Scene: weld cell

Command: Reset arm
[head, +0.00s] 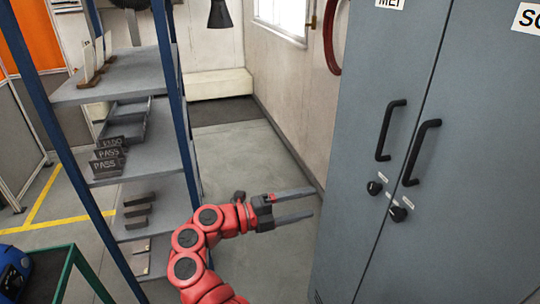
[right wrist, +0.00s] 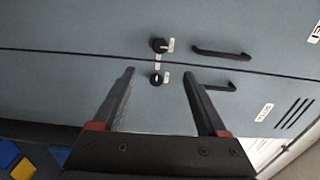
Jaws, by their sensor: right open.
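My right arm is red and reaches up from the bottom of the head view. Its right gripper (head: 312,203) has two grey fingers spread apart with nothing between them. It points right toward the grey cabinet (head: 365,225), apart from it. In the right wrist view the right gripper (right wrist: 158,72) is also open and empty, facing the cabinet doors (right wrist: 60,85). Two black knobs and two black handles (right wrist: 222,52) show on the doors there. My left gripper is not in view.
A blue-framed shelf (head: 125,75) with grey boards stands at the left, holding dark PASS signs (head: 108,158) and small blocks. The grey floor (head: 235,150) between shelf and cabinet is clear. A red hose (head: 332,45) hangs on the wall.

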